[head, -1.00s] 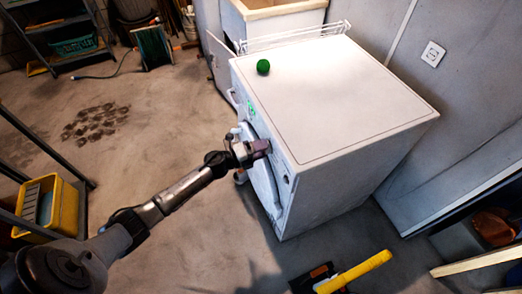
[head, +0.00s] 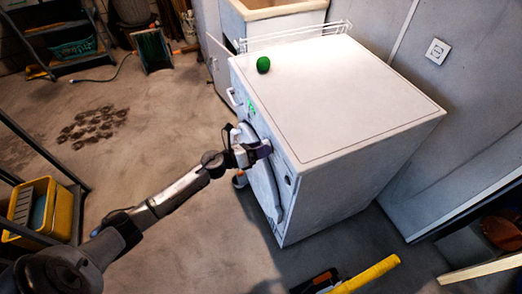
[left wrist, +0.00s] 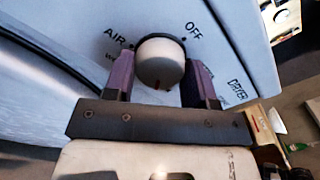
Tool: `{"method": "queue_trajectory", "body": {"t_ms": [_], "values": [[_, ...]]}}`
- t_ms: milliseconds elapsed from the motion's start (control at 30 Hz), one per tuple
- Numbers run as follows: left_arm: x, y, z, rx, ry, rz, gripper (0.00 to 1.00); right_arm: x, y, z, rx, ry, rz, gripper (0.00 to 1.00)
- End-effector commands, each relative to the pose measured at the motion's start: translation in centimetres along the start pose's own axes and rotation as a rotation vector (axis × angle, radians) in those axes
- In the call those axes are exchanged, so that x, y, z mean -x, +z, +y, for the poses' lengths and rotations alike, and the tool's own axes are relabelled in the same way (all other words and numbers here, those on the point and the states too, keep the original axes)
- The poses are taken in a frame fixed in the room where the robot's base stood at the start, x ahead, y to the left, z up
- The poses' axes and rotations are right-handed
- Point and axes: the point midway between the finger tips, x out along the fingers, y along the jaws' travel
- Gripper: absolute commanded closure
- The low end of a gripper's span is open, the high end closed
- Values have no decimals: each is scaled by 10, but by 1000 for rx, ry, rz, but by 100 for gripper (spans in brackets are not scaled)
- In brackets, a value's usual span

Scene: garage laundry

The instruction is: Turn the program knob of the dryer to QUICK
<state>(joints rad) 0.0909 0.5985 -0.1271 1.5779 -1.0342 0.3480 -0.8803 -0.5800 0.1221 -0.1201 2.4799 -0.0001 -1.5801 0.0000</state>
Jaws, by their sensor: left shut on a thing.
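The white dryer (head: 345,100) stands in the middle of the head view, its front panel facing left. My left gripper (head: 264,149) is at the front panel near the top edge and hides the program knob there. In the left wrist view the round, pale knob (left wrist: 160,62) sits between the purple fingers of the left gripper (left wrist: 158,75), which is shut on it. "AIR" is printed to the left of the knob, "OFF" to its upper right and "DRYER" to its right. I cannot read QUICK. My right gripper is not in view.
A green ball (head: 263,64) lies on the dryer top. A white wire rack (head: 295,36) and a sink cabinet (head: 215,65) stand behind. A yellow-handled tool (head: 368,274) lies on the floor in front. A yellow crate (head: 62,212) is at left. The floor left of the dryer is mostly clear.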

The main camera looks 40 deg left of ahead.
Motion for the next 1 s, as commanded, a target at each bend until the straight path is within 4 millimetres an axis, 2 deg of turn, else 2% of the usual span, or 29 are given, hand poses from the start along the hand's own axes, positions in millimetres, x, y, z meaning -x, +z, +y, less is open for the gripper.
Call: {"method": "queue_trajectory", "body": {"t_ms": [300,767,800,1000], "values": [[0,0,0,-85,0,0,73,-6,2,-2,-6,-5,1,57],[0,0,0,-96,0,0,73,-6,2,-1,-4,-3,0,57],[0,0,0,-96,0,0,48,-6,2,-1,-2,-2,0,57],[0,0,0,-95,0,0,29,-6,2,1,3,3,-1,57]]}}
